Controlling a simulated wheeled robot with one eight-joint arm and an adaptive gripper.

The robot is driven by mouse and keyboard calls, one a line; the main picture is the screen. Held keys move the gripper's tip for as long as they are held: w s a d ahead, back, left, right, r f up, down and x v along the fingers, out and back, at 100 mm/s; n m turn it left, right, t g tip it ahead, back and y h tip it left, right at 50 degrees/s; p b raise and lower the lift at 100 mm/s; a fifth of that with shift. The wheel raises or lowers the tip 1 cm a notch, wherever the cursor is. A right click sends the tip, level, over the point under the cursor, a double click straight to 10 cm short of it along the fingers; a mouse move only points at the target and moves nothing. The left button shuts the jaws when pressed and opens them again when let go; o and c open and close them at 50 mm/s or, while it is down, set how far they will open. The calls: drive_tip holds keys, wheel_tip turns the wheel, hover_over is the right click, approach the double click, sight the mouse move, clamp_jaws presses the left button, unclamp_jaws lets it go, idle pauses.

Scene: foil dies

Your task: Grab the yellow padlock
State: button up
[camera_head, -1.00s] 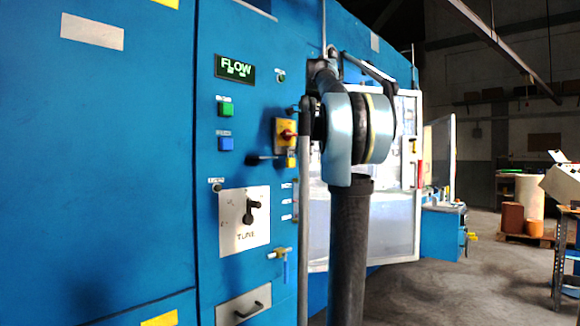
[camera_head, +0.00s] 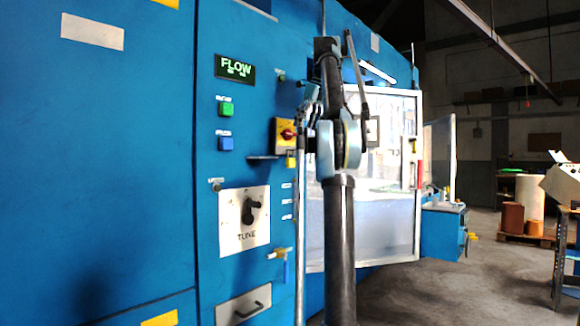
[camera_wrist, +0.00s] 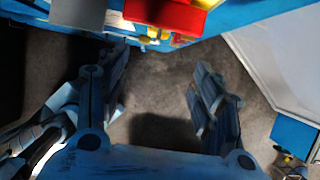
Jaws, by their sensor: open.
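A red part (camera_wrist: 172,15) with yellow edges is beyond the fingertips at the top. Small yellow bits show beneath it, but I cannot tell which is the padlock. In the head view, my arm stands right of the switch and its fingers are hard to make out.
The blue cabinet (camera_head: 100,170) fills the left. A dark ledge (camera_head: 262,157) juts out left of the yellow block. A tune dial plate (camera_head: 244,220) and a blue-handled valve (camera_head: 284,265) are lower. A white-framed door (camera_head: 390,220) stands open behind my arm.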

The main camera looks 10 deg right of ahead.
hover_over(293, 164)
drive_tip(key=s+d, duration=0.2)
wheel_tip(293, 164, down, 10)
drive_tip(key=shift+x, duration=2.9)
drive_tip(key=shift+s+a, duration=0.15)
drive_tip(key=c, duration=1.2)
